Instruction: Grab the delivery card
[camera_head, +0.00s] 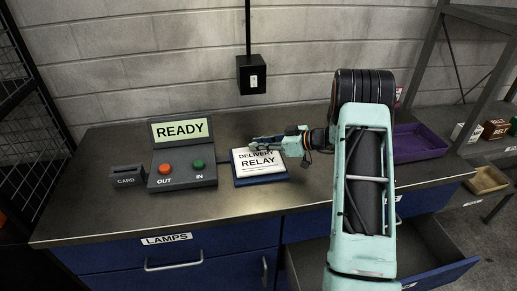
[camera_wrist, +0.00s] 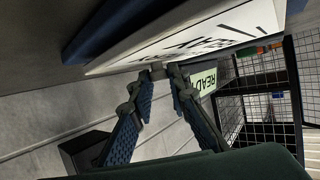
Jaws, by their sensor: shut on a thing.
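The delivery card (camera_head: 258,162) is white, with "DELIVERY RELAY" in black letters. It leans over a blue holder (camera_head: 262,181) on the grey worktop, right of the control box. My gripper (camera_head: 260,141) reaches in from the right, at the card's top edge, and partly covers the top of the lettering. In the wrist view my gripper (camera_wrist: 165,71) has its two fingers drawn together at the edge of the white card (camera_wrist: 190,42), shut on it. The blue holder (camera_wrist: 95,28) shows beside the card there. I cannot tell whether the card is clear of the holder.
The control box (camera_head: 182,168) has a READY screen, an orange OUT button and a green IN button. A dark CARD slot block (camera_head: 127,174) stands left of it. A black switch box (camera_head: 251,74) hangs behind. A purple tray (camera_head: 418,142) sits at the right; a drawer (camera_head: 440,276) is open below.

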